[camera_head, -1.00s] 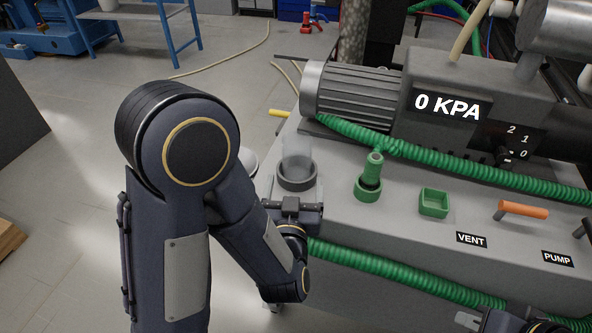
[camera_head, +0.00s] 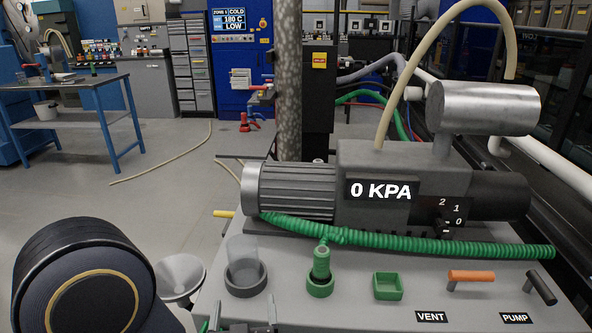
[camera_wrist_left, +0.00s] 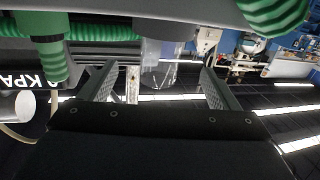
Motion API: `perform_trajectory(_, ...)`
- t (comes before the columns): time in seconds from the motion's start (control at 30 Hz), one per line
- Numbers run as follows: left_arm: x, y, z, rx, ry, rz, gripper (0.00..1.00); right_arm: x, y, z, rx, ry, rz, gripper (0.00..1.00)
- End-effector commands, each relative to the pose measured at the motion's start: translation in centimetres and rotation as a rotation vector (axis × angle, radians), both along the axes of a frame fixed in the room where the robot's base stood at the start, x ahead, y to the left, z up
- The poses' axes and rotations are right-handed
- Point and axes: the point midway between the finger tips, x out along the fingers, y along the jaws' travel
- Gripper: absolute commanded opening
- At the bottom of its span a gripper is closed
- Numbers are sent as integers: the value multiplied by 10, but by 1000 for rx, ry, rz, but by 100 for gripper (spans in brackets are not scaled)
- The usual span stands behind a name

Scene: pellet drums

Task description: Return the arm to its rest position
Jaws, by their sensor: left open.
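My left arm comes in at the lower left of the head view, mostly cut off by the bottom edge. My left gripper (camera_head: 243,316) shows only its two fingertips at the bottom edge, spread apart, just in front of a clear cup (camera_head: 243,252). The cup stands upright in a dark ring holder (camera_head: 246,285) on the grey bench. In the left wrist view the open fingers (camera_wrist_left: 158,82) show with nothing clamped, and the clear cup (camera_wrist_left: 160,70) appears beyond and between them. My right gripper is not in view.
A green nozzle (camera_head: 321,262) stands in a green holder, beside a green square tray (camera_head: 387,286). An orange-handled lever (camera_head: 471,276) and black lever (camera_head: 541,287) are further right. A pump (camera_head: 290,192) reading 0 KPA and green hose lie behind. A funnel (camera_head: 180,275) is left.

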Motion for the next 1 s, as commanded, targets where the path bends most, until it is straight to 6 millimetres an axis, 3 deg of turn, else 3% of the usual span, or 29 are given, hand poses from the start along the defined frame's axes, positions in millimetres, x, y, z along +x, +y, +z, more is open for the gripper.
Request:
perform_trajectory(0.2,16,2,23,-300,201,-112,84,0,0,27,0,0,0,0)
perform_trajectory(0.37,8,0,53,-467,362,-262,84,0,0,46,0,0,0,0)
perform_trajectory(0.47,-10,5,73,-513,459,-345,84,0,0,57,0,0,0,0)
perform_trajectory(0.63,-57,27,100,-510,640,-423,84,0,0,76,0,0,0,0)
perform_trajectory(0.8,-115,58,110,-463,829,-399,84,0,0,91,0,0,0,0)
perform_trajectory(1.0,-159,79,109,-435,966,-340,84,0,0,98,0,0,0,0)
